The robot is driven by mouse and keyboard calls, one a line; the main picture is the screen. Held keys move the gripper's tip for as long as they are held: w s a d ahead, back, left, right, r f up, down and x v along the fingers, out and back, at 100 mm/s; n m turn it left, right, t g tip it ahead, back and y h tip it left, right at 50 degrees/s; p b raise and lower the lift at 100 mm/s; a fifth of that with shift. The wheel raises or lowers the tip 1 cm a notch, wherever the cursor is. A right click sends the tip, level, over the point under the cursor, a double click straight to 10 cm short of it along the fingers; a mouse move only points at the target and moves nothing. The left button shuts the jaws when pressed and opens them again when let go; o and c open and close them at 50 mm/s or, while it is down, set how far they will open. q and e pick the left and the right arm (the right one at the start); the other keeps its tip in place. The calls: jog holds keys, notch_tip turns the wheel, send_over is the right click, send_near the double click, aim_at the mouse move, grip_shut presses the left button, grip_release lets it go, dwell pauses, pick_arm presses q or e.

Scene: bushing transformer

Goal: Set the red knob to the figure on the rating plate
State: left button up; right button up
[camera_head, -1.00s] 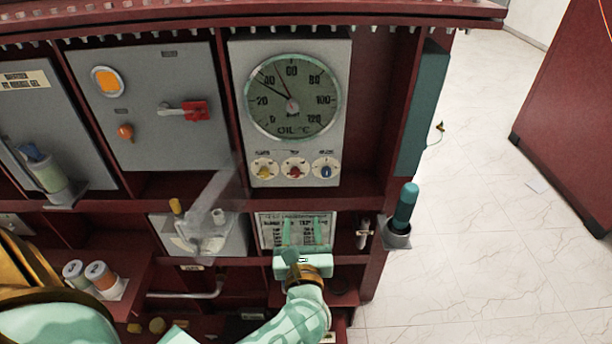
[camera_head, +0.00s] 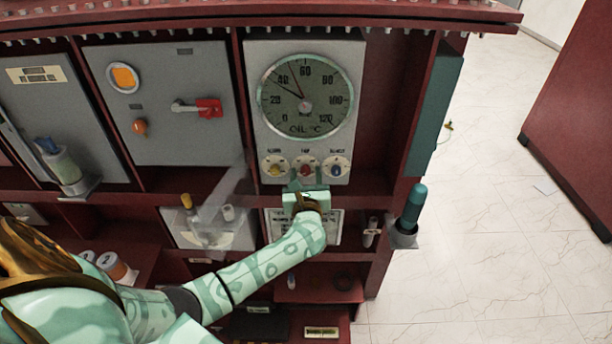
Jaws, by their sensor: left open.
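The red knob (camera_head: 306,169) is the middle one of three small knobs below the round oil gauge (camera_head: 304,96) on the grey panel. A yellow knob (camera_head: 274,168) is left of it and a blue knob (camera_head: 337,168) right of it. My left gripper (camera_head: 306,184) is open, just below the red knob, with its fingers pointing up at it; I cannot tell whether they touch it. The white rating plate (camera_head: 330,228) is below the panel, partly hidden by my gripper and forearm; its print is unreadable. My right gripper is not in view.
A red lever handle (camera_head: 209,108), an orange lamp (camera_head: 123,78) and an orange knob (camera_head: 140,126) are on the panel to the left. A clear cover (camera_head: 215,215) sticks out left of my gripper. A teal-handled tool (camera_head: 413,205) stands in a holder at the right.

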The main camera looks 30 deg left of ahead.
pick_arm(q)
jog(key=shift+c, duration=0.4)
grip_shut()
jog(key=shift+m, duration=0.3)
jog(key=shift+m+p, duration=0.4)
jog(key=shift+m, duration=0.6)
jog(key=m+p, duration=0.1)
jog(key=m, duration=0.4)
jog(key=shift+a+m+p, duration=0.1)
jog(key=shift+m+p, duration=0.2)
jog(key=shift+p, duration=0.1)
jog(key=m+p, duration=0.2)
jog(key=m, duration=0.3)
jog(key=shift+s+m+t, duration=0.1)
jog(key=shift+m+t, duration=0.2)
jog(key=shift+m+p, duration=0.8)
jog(key=shift+m, duration=1.3)
jog(key=shift+h, duration=0.3)
